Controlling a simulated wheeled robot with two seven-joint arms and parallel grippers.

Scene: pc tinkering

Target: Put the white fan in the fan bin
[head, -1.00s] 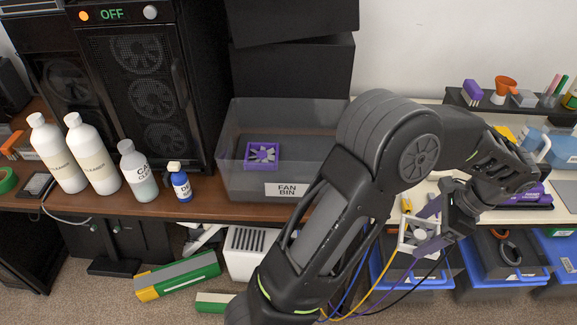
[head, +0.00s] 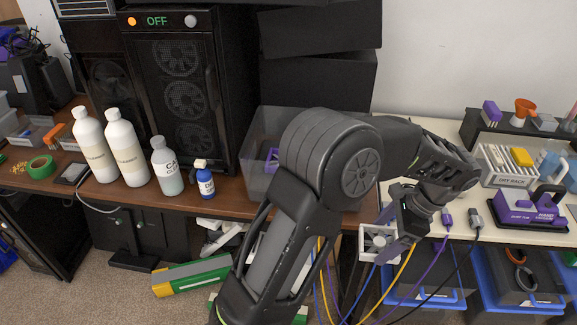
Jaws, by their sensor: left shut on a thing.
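The white fan (head: 375,240) is a small square-framed fan, held in my left gripper (head: 388,236) in front of the table's front edge. My left gripper is shut on it. The fan bin (head: 253,150) is a translucent grey box on the wooden desk, left of the gripper. My left arm covers much of the bin, including its label. A purple fan (head: 272,160) shows inside the bin, partly hidden. My right gripper is out of view.
White bottles (head: 126,152), a clear cleaner bottle (head: 166,170) and a blue bottle (head: 205,182) stand left of the bin. A PC tower (head: 185,90) stands behind them. A dry rack (head: 505,170) is at right. Cables hang below the gripper.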

